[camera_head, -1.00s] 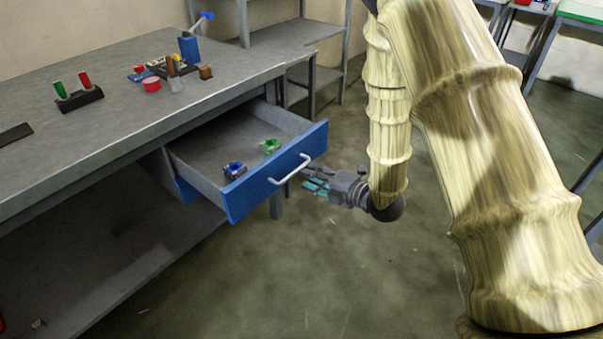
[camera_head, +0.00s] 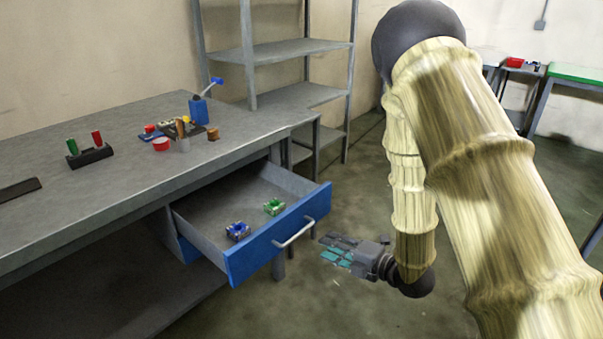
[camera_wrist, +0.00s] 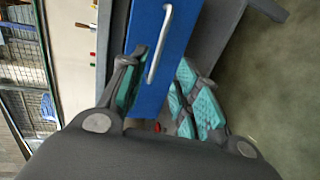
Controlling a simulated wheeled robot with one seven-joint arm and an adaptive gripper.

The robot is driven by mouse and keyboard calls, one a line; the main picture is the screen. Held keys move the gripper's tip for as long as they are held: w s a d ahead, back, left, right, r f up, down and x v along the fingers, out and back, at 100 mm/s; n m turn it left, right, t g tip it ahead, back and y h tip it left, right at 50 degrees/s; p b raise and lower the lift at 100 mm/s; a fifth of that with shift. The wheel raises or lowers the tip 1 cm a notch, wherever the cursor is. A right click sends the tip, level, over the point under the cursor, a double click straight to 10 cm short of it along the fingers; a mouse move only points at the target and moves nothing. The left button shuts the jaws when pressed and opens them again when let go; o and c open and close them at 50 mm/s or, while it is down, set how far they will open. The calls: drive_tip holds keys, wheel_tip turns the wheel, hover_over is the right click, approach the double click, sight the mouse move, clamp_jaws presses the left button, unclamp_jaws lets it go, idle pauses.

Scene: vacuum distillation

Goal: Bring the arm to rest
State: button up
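My gripper (camera_head: 337,250) is open and empty in the head view, just to the right of the open drawer's front, over the floor. My arm (camera_head: 412,180) bends down to it from the upper right. In the wrist view, the teal-padded fingers of my gripper (camera_wrist: 160,92) are spread apart. The blue drawer front (camera_wrist: 145,40) with its pale handle (camera_wrist: 160,45) shows beyond them. A gap shows between gripper and drawer handle in the head view.
The blue-fronted drawer (camera_head: 245,262) stands open, holding a blue item (camera_head: 238,231) and a green item (camera_head: 273,207). Shelves (camera_head: 300,50) stand behind. Floor right of the drawer is free.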

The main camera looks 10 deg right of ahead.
drive_tip(key=s+d+f+m+g+h, duration=0.35)
drive_tip(key=s+f+m, duration=0.55)
drive_tip(key=f, duration=0.3)
drive_tip(key=s+d+f+m+g+h, duration=0.2)
drive_tip(key=s+f+m+h, duration=0.3)
drive_tip(key=s+f+m, duration=0.6)
drive_tip(key=s+d+f+m+g+h, duration=0.1)
drive_tip(key=s+f+m+g, duration=0.25)
drive_tip(key=s, duration=0.45)
drive_tip(key=s+d+f+m+g+h, duration=0.1)
drive_tip(key=s+f+m+g, duration=0.15)
drive_tip(key=s+f, duration=0.45)
wheel_tip(320, 180, up, 18)
drive_tip(key=s+m+p, duration=0.1)
drive_tip(key=s+p, duration=0.1)
drive_tip(key=p, duration=1.3)
drive_tip(key=shift+s+a, duration=0.15)
drive_tip(key=shift+s, duration=0.1)
